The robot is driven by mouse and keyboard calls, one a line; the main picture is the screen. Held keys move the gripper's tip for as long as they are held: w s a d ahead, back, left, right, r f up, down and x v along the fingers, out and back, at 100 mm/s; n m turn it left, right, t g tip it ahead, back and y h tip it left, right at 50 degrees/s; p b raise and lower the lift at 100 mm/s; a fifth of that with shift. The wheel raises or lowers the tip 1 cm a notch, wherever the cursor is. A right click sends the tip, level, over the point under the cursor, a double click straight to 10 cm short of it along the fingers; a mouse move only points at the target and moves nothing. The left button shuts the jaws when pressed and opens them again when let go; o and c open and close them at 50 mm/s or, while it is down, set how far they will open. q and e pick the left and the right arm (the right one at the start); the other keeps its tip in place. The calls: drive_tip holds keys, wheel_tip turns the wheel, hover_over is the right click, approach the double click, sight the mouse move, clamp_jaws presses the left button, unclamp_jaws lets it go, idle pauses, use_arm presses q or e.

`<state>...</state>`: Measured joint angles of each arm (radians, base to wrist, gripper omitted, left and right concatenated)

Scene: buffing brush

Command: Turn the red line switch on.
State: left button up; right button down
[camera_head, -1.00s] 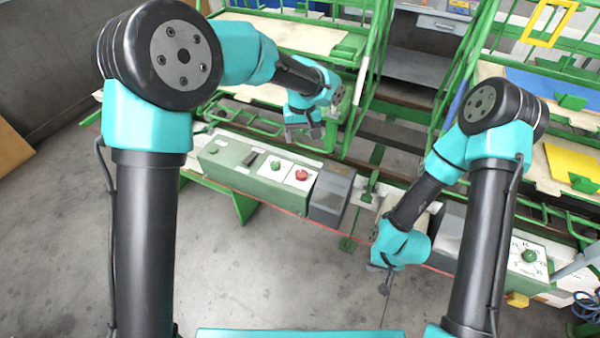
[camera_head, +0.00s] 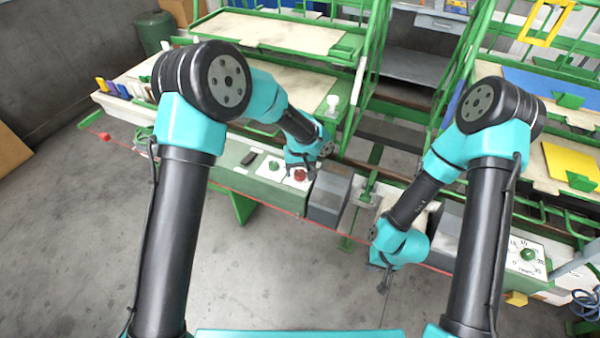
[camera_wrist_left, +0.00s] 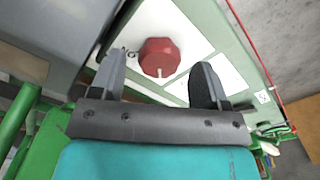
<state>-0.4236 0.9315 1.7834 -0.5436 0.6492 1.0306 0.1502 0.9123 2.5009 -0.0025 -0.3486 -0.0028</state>
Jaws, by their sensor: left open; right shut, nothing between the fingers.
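The red line switch (camera_head: 300,175) is a red knob on a white plate on the green control box. In the left wrist view the red knob (camera_wrist_left: 159,57) shows a pale mark at its lower edge, and it lies between and beyond the fingertips. My left gripper (camera_wrist_left: 160,72) is open, with one finger on each side of the knob in that view; I cannot tell whether either touches it. In the head view my left gripper (camera_head: 300,166) is right at the knob. My right gripper (camera_head: 384,285) is shut and empty, hanging low at the right, away from the switch.
A green knob (camera_head: 274,165) and a dark slot switch (camera_head: 249,158) sit left of the red one. A grey box (camera_head: 328,198) adjoins on the right. A dial with a green knob (camera_head: 528,254) is at far right. A red cord (camera_head: 262,208) runs along the front.

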use_arm(q)
drive_tip(key=shift+f, duration=0.85)
drive_tip(key=shift+c, duration=0.2)
drive_tip(key=c, duration=0.9)
